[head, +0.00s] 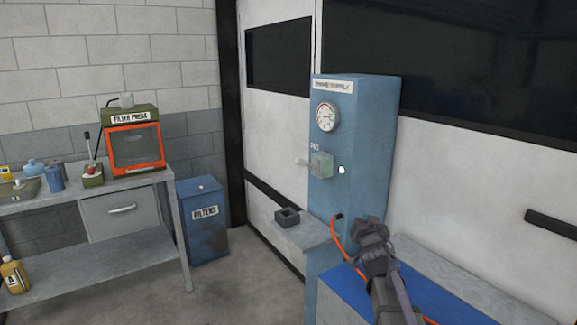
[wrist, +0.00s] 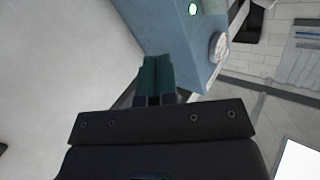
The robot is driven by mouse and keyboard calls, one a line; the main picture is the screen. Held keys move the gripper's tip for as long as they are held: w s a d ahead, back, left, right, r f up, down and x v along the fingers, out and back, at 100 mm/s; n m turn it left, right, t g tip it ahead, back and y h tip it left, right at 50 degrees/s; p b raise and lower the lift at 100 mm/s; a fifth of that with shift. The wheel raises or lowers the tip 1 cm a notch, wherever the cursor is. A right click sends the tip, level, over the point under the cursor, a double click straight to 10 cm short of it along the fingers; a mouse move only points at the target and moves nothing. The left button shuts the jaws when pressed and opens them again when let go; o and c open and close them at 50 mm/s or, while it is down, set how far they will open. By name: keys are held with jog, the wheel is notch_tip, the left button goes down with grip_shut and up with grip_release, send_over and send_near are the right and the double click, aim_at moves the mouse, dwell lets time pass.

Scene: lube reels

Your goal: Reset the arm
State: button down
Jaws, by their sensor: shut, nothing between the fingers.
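My gripper (wrist: 155,75) shows in the wrist view with its two dark green fingers together and nothing between them. In the head view my arm rises at the lower right, in front of the blue supply cabinet (head: 352,120); the fingertips are not clear there. The cabinet has a round gauge (head: 328,117), a lever switch (head: 319,165) with its handle pointing left, and a lit green-white lamp (head: 341,170). I see no contact between gripper and cabinet.
An orange hose (head: 345,255) runs from the cabinet beside my arm. A small dark box (head: 287,217) sits on a grey ledge left of it. At left are a workbench (head: 120,207) with an orange-fronted filter press (head: 135,148) and a blue filters bin (head: 205,235). Floor between is clear.

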jog(key=s+d+f+g+h+b, duration=0.1)
jog(key=s+f+g+h, duration=0.1)
jog(key=s+f+g, duration=0.5)
jog(key=s+a+f+n+g+y+b, duration=0.1)
jog(key=s+a+f+g+b, duration=0.2)
jog(key=s+f, duration=0.5)
jog(key=s+a+f+n+g+y+b, duration=0.2)
jog(key=s+f+g+b, duration=0.3)
jog(key=s, duration=0.5)
jog(key=s+a+f+n+g+y+b, duration=0.1)
jog(key=s+a+f+g+b, duration=0.15)
jog(key=s+f, duration=0.55)
notch_tip(320, 180, up, 15)
jog(key=p, duration=1.5)
jog(key=shift+w+p, duration=0.35)
jog(key=shift+p, duration=0.05)
jog(key=shift+d, duration=0.15)
